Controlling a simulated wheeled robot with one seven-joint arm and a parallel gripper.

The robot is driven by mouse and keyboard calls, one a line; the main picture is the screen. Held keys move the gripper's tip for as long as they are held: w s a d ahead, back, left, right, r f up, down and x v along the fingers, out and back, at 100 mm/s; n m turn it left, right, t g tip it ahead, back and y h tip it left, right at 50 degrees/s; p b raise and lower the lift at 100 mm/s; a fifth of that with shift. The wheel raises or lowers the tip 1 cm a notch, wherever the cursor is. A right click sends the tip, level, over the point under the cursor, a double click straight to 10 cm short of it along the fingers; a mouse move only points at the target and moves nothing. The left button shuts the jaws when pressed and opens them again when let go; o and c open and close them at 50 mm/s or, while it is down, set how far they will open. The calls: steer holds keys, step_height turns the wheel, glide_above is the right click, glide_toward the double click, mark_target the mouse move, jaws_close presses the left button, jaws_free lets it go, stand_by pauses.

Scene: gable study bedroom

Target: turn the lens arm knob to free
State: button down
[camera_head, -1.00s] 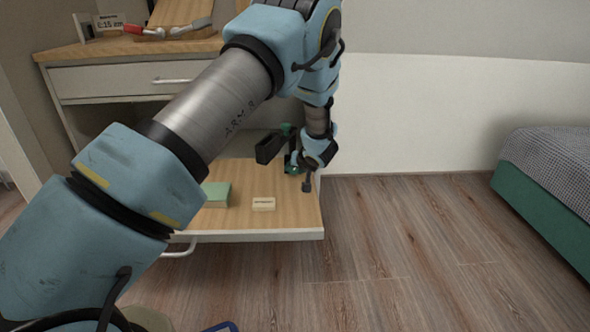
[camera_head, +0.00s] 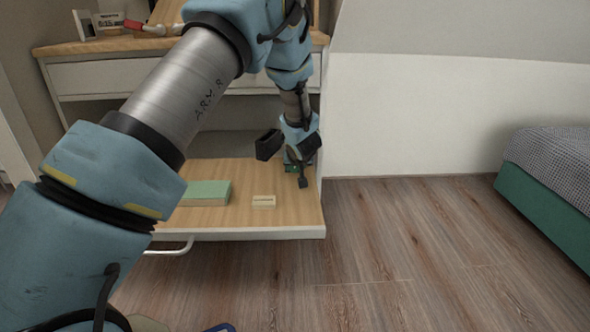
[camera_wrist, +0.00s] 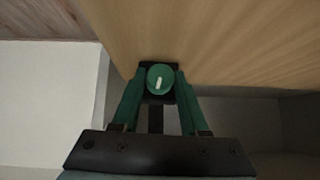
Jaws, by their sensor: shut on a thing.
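In the wrist view the knob (camera_wrist: 153,72) is a round green disc with a short white mark on its face. The mark stands nearly upright in the picture, its top leaning slightly right. My gripper (camera_wrist: 160,83) has its green fingers closed on either side of the knob. A dark part lies around and behind the knob. In the head view my gripper (camera_head: 292,167) is low at the back right of the wooden board, and the knob there is hidden by my wrist. No "free" label can be read, and the lens arm cannot be told clearly.
A pale green block (camera_head: 208,190) and a small cream label block (camera_head: 263,201) lie on the wooden board (camera_head: 240,222). A white wall stands behind on the right. The wooden floor (camera_head: 420,240) is open up to a green bed (camera_head: 540,200).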

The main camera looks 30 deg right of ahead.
steer(key=shift+c, duration=2.1)
jaws_free()
steer(key=p+v, duration=0.4)
steer(key=v, duration=0.7)
steer(key=shift+w, duration=0.1)
